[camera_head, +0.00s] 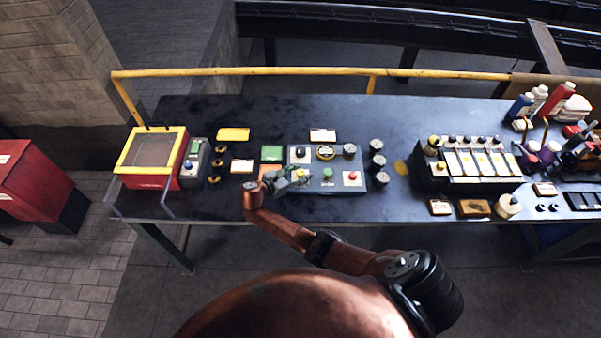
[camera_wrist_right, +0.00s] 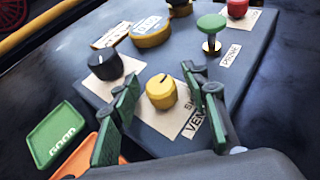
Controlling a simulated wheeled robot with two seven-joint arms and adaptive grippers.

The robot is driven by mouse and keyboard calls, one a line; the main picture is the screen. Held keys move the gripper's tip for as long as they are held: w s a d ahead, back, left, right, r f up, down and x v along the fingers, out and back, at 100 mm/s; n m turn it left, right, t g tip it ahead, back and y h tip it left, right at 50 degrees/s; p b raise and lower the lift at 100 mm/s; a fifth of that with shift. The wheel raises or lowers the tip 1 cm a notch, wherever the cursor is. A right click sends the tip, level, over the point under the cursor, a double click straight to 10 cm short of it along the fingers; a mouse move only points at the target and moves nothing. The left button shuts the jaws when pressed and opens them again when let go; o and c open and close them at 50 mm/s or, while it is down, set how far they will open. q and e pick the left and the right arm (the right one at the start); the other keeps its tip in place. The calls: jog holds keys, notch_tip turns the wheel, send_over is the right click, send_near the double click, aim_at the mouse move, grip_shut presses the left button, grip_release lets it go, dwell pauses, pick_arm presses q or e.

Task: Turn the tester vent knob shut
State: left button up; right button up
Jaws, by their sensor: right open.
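The tester (camera_head: 342,187) is a grey-blue box with several knobs on its top, standing on the dark bench. Its yellow vent knob (camera_wrist_right: 161,92) sits on a cream plate beside a label reading VENT, with a dark pointer line on its top. My right gripper (camera_head: 287,183) is over the tester's left front part. In the right wrist view my right gripper (camera_wrist_right: 160,82) is open, its green-padded fingers on either side of the yellow knob, with visible gaps. My left gripper is not in view.
A black knob (camera_wrist_right: 105,66), a green knob (camera_wrist_right: 211,24) and a red knob (camera_wrist_right: 238,9) are close by on the tester. A green tray marked GOOD (camera_wrist_right: 57,134) and an orange tray (camera_wrist_right: 82,160) lie beside it. A yellow rail (camera_head: 290,71) runs behind the bench.

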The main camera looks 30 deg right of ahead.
jog(key=shift+a, duration=0.1)
jog(key=v, duration=1.2)
